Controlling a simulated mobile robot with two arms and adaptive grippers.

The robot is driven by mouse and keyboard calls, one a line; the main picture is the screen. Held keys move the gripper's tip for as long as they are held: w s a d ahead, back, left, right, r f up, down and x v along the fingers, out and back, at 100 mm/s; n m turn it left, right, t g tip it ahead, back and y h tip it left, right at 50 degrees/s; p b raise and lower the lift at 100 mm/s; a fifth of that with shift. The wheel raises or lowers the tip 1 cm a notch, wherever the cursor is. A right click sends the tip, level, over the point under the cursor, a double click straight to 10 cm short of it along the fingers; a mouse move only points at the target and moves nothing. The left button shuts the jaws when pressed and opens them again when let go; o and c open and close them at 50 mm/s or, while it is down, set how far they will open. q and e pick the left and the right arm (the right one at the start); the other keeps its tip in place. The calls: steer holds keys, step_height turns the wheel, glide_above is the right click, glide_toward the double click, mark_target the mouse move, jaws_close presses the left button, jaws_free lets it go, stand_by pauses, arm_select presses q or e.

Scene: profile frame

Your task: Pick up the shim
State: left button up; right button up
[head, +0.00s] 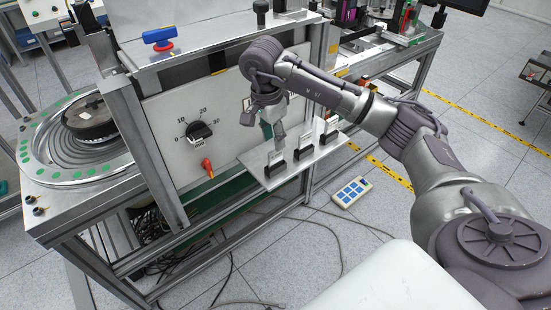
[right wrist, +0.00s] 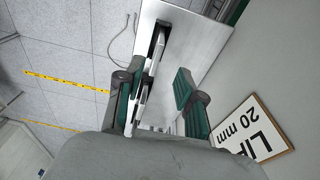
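Thin, pale upright shims stand in black slotted holders on a small light shelf (head: 252,157) in the head view. The near shim (head: 275,159) is at the left, a middle shim (head: 305,140) is beside it and a far shim (head: 331,125) is to the right. My right gripper (head: 280,137) points down above the shelf, over the near and middle holders. In the right wrist view its two green-padded fingers (right wrist: 160,75) are apart, with the shelf and holders visible between them. I cannot tell whether either finger touches a shim. My left gripper is not in view.
The shelf juts from a white panel with a black dial (head: 200,132) and a red lever (head: 207,167). A "20 mm" sign (right wrist: 252,131) shows at the lower right in the wrist view. A keypad (head: 351,191) lies on the floor near loose cables. A round feeder (head: 85,140) stands left.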

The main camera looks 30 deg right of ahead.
mark_target(276, 157)
steer(key=f+p, duration=0.1)
steer(key=f, duration=0.1)
steer(key=f+p, duration=0.1)
steer(key=f, duration=0.1)
steer(key=f+p, duration=0.1)
steer(key=f, duration=0.1)
steer(key=shift+s+d+f, duration=0.25)
steer(key=shift+s+d, duration=0.05)
steer(key=shift+f, duration=0.3)
jaws_close()
